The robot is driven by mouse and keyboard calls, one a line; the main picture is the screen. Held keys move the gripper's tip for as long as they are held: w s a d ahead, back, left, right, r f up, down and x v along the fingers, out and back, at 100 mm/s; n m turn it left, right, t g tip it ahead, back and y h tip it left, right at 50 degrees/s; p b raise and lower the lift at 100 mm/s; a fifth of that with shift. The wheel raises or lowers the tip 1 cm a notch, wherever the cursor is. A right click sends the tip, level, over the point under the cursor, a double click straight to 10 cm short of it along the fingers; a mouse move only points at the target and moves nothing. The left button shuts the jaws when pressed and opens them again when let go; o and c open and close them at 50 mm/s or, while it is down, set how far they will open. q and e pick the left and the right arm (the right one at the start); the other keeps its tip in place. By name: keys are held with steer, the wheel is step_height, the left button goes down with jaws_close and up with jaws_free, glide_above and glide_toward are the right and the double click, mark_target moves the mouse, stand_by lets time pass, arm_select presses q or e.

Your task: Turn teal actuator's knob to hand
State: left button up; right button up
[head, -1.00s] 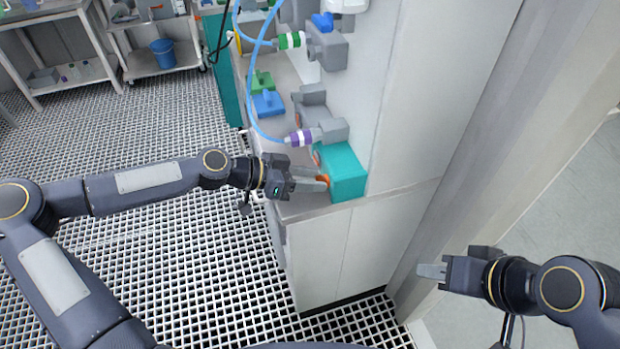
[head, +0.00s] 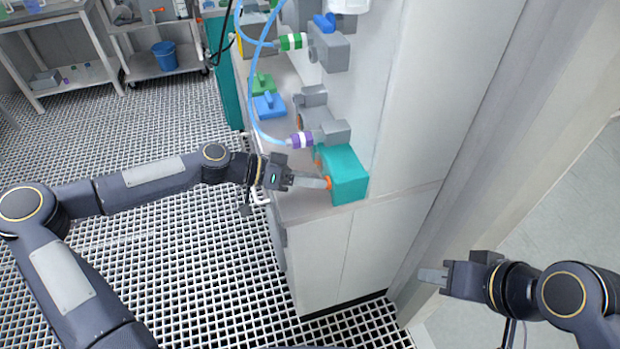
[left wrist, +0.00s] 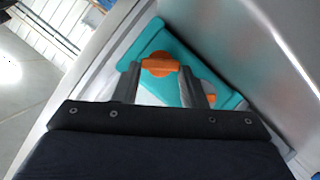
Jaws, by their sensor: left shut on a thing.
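The teal actuator (head: 346,174) is a box at the near end of the counter, against the white panel. It also shows in the left wrist view (left wrist: 190,50). Its orange knob (left wrist: 159,66) sits between the fingertips of my left gripper (left wrist: 161,72), which is shut on it. In the head view the left gripper (head: 327,183) reaches the actuator's left face, and the fingers mostly cover the knob. A second orange part (left wrist: 211,98) shows on the actuator, partly behind the right finger. My right gripper (head: 432,276) is empty of anything visible, away from the actuator; its jaw gap is unclear.
A purple-and-white fitting (head: 302,139) with a blue hose and a grey valve body (head: 328,132) stand just behind the actuator. Blue (head: 269,105) and green (head: 263,84) handled pieces lie further back on the counter. The grated floor at left is open.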

arm_select(q)
steer(key=o, duration=1)
steer(key=shift+v, duration=3.9)
